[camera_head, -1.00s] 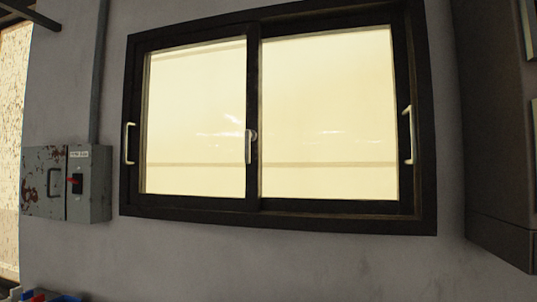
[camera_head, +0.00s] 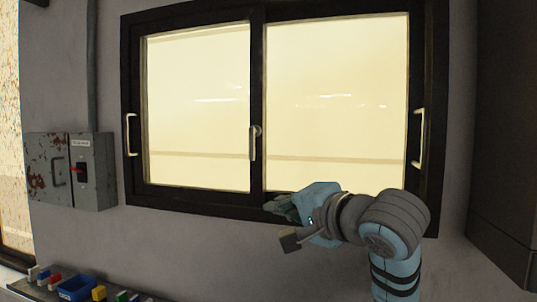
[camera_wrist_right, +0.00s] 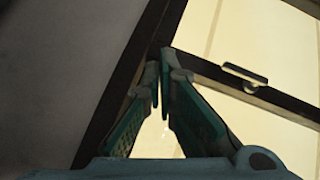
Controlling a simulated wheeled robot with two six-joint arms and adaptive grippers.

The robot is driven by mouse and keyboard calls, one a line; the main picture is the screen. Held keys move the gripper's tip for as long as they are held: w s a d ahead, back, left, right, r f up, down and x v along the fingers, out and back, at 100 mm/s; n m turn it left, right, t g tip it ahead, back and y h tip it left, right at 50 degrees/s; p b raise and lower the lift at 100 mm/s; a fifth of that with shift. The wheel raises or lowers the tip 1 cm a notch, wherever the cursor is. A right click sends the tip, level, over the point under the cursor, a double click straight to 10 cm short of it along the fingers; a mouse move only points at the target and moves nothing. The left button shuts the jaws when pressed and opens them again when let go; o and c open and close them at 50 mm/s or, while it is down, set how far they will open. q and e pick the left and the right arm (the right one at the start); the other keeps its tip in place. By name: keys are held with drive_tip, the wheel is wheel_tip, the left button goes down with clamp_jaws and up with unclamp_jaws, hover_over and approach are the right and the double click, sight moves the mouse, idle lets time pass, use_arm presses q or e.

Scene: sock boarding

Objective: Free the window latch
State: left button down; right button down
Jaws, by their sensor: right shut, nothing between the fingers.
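The window latch (camera_head: 253,145) is a pale lever on the dark middle bar of the sliding window, its handle hanging down. A latch-like piece also shows on the bar in the right wrist view (camera_wrist_right: 245,77). My right gripper (camera_head: 270,207) is in front of the window's lower frame, below and slightly right of the latch, pointing left. Its green fingers (camera_wrist_right: 160,66) meet near their tips with nothing between them, apart from the latch. My left gripper is not in view.
Pale pull handles sit on the window's left (camera_head: 130,135) and right (camera_head: 418,138) sides. A grey switch box (camera_head: 92,170) hangs at the left. A blue bin (camera_head: 76,288) and small coloured items lie at the lower left. A dark cabinet (camera_head: 500,130) stands at the right.

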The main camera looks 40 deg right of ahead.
drive_tip(key=s+d+r+m+t+h, duration=0.1)
drive_tip(key=s+d+r+m+t, duration=0.2)
drive_tip(key=s+r, duration=0.6)
drive_tip(key=m+g+b, duration=0.1)
approach(253, 143)
drive_tip(key=w+d+f, duration=0.2)
drive_tip(key=w+d, duration=0.3)
drive_tip(key=shift+w+a, duration=0.55)
drive_tip(key=shift+w, duration=0.1)
drive_tip(key=shift+a+f, duration=0.15)
drive_tip(key=shift+a, duration=0.05)
